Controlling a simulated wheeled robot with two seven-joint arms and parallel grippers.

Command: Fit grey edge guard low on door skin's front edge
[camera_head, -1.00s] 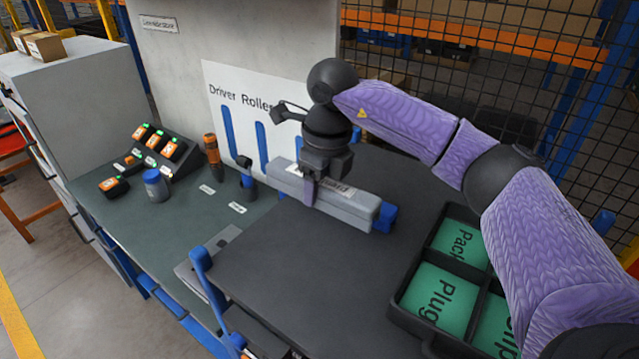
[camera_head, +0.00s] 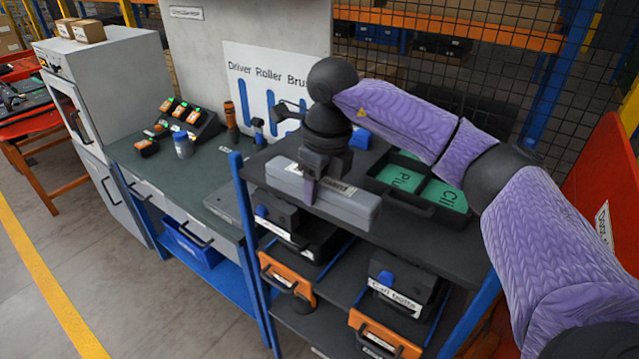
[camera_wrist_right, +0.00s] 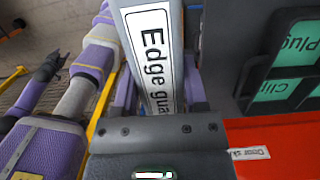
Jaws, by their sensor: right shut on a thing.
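The grey edge guard (camera_head: 345,207) is a long bar with a white label, held level in the head view. My right gripper (camera_head: 311,188) points down and is shut across the guard. In the right wrist view the guard (camera_wrist_right: 183,30) lies between the jaws, its "Edge guard" label readable. The red door skin (camera_head: 598,165) stands at the right edge of the head view, apart from the guard and partly behind my right arm. Its labelled red surface (camera_wrist_right: 285,125) also shows in the wrist view. My left gripper (camera_wrist_right: 48,66) shows small at the wrist view's left; its jaws are unclear.
A dark shelf rack (camera_head: 440,240) stands below and behind the guard, with a divided tray (camera_head: 398,205) and a blue support (camera_head: 360,138) on top, bins below. A green-topped bench (camera_head: 165,185) is left of it. Floor (camera_head: 150,290) at lower left is clear.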

